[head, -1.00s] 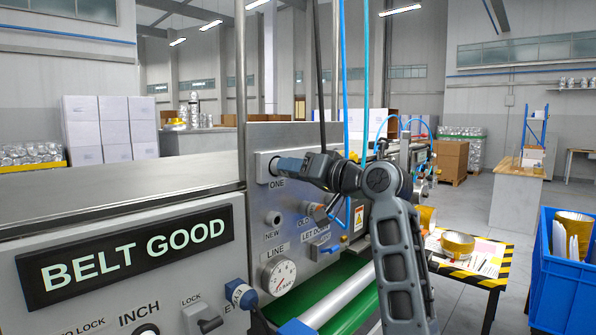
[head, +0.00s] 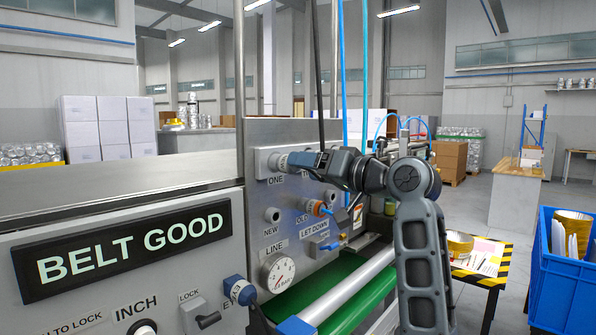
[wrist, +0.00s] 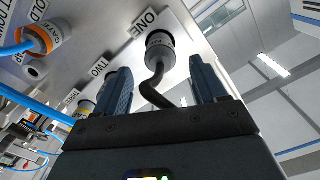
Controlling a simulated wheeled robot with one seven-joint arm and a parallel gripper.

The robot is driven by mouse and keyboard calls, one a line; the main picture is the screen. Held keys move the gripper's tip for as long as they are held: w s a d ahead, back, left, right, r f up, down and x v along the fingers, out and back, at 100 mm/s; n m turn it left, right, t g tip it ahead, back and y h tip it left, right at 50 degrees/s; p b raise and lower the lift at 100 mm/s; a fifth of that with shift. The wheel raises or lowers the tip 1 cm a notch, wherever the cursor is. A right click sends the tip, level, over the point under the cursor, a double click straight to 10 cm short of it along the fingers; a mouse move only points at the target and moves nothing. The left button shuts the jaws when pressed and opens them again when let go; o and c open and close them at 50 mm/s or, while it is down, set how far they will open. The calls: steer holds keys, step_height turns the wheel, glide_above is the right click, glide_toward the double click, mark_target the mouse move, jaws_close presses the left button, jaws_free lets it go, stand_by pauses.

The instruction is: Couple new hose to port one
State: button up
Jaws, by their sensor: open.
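The new hose is a black hose (wrist: 150,92) with a silver and dark end fitting (wrist: 160,52). In the wrist view the fitting sits at the panel beside the ONE label, and the hose curves back from it between my fingers. Whether it is locked cannot be told. Port one (head: 276,161) shows in the head view with a silver end at it. My gripper (head: 300,160) is open just right of it, partly covering the fitting. In the wrist view my gripper (wrist: 160,85) has its fingers spread, one on each side of the hose, clear of the fitting.
An orange-collared fitting (wrist: 42,40) with a blue hose sits at the OLD position. Blue hoses (head: 344,80) hang beside my arm. The LINE gauge (head: 278,273) and green belt (head: 350,290) lie below. A blue bin (head: 563,275) stands at the right.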

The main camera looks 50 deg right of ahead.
steer(key=shift+s, duration=1.55)
steer(key=s+a+f+m+g+h, duration=0.1)
steer(key=a+f, duration=0.2)
steer(key=f, duration=0.6)
steer(key=s+a+f+m+h, duration=0.1)
steer(key=a+f, duration=0.3)
steer(key=f, duration=0.4)
steer(key=s+a+f+g, duration=0.1)
steer(key=s+a+f, duration=0.3)
steer(key=s+f, duration=0.15)
steer(key=s+a+f, duration=0.3)
steer(key=s+f, duration=0.1)
steer(key=f, duration=0.3)
steer(key=s+a+f+n+g, duration=0.1)
steer(key=s+a+f+n, duration=0.35)
steer(key=s, duration=0.85)
steer(key=s+a+r+n, duration=0.1)
steer(key=s+a, duration=0.2)
steer(key=s, duration=0.4)
steer(key=s+a+r+n+y, duration=0.1)
steer(key=s+a+n, duration=0.1)
steer(key=s+a, duration=0.2)
steer(key=s, duration=0.3)
steer(key=shift+s, duration=0.35)
steer(key=shift+a, duration=0.1)
